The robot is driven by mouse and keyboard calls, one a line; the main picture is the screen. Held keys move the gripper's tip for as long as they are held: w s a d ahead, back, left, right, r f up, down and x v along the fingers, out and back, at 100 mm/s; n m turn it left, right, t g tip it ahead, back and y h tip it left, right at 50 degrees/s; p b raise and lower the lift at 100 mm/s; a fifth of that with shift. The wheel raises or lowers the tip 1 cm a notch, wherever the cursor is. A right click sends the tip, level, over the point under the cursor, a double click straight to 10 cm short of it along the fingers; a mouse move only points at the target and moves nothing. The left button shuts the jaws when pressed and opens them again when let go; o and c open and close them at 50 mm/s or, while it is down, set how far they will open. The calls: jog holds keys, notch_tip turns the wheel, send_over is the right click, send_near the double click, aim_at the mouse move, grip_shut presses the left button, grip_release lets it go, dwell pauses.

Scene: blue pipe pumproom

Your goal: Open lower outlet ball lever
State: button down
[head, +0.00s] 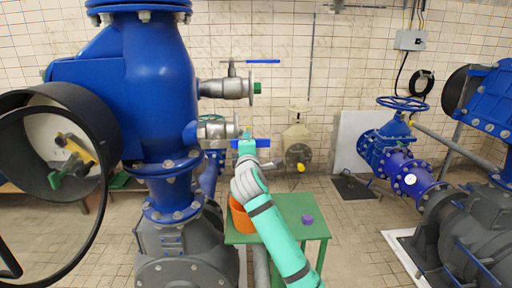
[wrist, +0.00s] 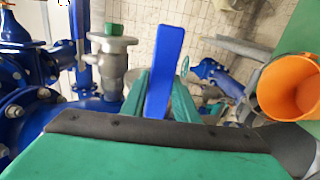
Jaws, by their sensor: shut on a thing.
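The lower outlet valve (head: 215,130) is a grey metal ball valve on the right side of the large blue pipe body. Its blue lever (head: 263,143) points to the right, roughly level. My gripper (head: 246,140) is at this lever, and some blue shows on both sides of it. In the wrist view the blue lever (wrist: 166,62) stands between the two green fingers of my gripper (wrist: 160,98), which are shut on it. My gripper partly hides the valve's outer end and the lever's middle.
The upper outlet valve (head: 226,88) is just above, with its own blue lever (head: 263,62) and green cap. A green table (head: 290,208) below carries an orange bucket (head: 241,217) and a purple item (head: 307,219).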

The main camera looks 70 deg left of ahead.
jog(key=shift+s+r, duration=0.15)
jog(key=shift+r, duration=0.15)
jog(key=shift+s, duration=0.1)
jog(key=c, duration=1.7)
grip_release()
jog(key=shift+s+a, duration=0.1)
jog(key=shift+s, duration=0.15)
jog(key=shift+c, duration=0.2)
jog(key=o, duration=0.3)
jog(key=shift+s+a+r, duration=0.1)
jog(key=shift+s, duration=0.15)
jog(key=shift+o, duration=0.2)
jog(key=shift+w, duration=0.3)
jog(key=v, duration=1.1)
